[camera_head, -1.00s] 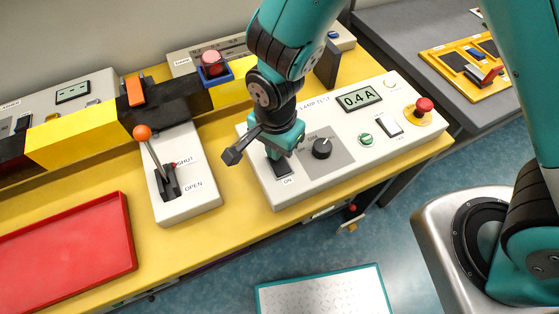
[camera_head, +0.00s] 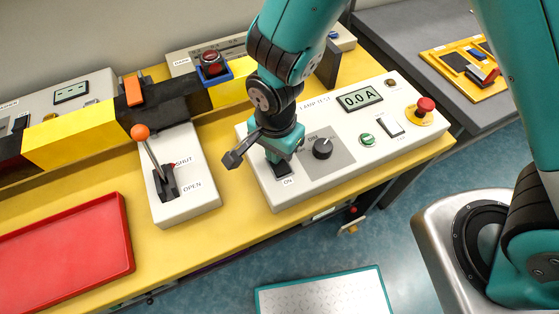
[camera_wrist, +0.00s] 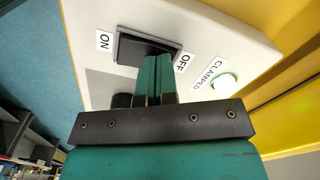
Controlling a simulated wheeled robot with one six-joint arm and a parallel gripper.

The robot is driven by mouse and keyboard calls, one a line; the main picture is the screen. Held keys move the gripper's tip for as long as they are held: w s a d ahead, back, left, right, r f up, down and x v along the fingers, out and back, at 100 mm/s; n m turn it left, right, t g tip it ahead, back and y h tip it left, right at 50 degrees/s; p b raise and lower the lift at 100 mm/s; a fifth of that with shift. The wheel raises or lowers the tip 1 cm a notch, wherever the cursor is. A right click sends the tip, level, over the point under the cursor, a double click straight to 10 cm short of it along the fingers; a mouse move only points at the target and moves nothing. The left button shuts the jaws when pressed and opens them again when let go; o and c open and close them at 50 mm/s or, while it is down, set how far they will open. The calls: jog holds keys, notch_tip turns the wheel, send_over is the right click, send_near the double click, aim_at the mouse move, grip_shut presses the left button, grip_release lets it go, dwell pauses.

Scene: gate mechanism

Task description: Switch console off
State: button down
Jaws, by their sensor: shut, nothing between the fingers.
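The console (camera_head: 330,185) is a long white box on the yellow bench. Its black rocker switch (camera_head: 283,170) sits near the left end, with ON printed at the near end. In the wrist view the rocker (camera_wrist: 130,48) lies between the ON label at left and the OFF label at right. My gripper (camera_head: 281,156) points down at the far, OFF end of the rocker. In the wrist view its green fingers (camera_wrist: 154,62) are closed together, empty, and overlap the OFF end; contact cannot be made out. The console display (camera_head: 360,98) reads 0.0 A.
On the console are a black knob (camera_head: 322,148), a green button (camera_head: 367,139), a white switch (camera_head: 390,123) and a red mushroom button (camera_head: 425,106). To the left stand an orange-knobbed lever (camera_head: 141,132) on a white box and a red tray (camera_head: 65,255).

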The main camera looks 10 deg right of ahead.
jog(key=shift+r+p, duration=2.95)
jog(key=shift+r, duration=0.55)
jog(key=shift+r, duration=0.15)
jog(key=s+d+r+n+y, duration=0.1)
jog(key=s+d+r+n, duration=0.2)
jog(key=r+n, duration=0.2)
jog(key=s+d+r+n+y, duration=0.1)
jog(key=s+d+r+n, duration=0.2)
jog(key=r, duration=0.7)
jog(key=s+d+r+n+y, duration=0.2)
jog(key=s+d+r+n, duration=0.2)
jog(key=r+n, duration=0.4)
jog(key=shift+s+r, duration=0.2)
jog(key=shift+a, duration=0.1)
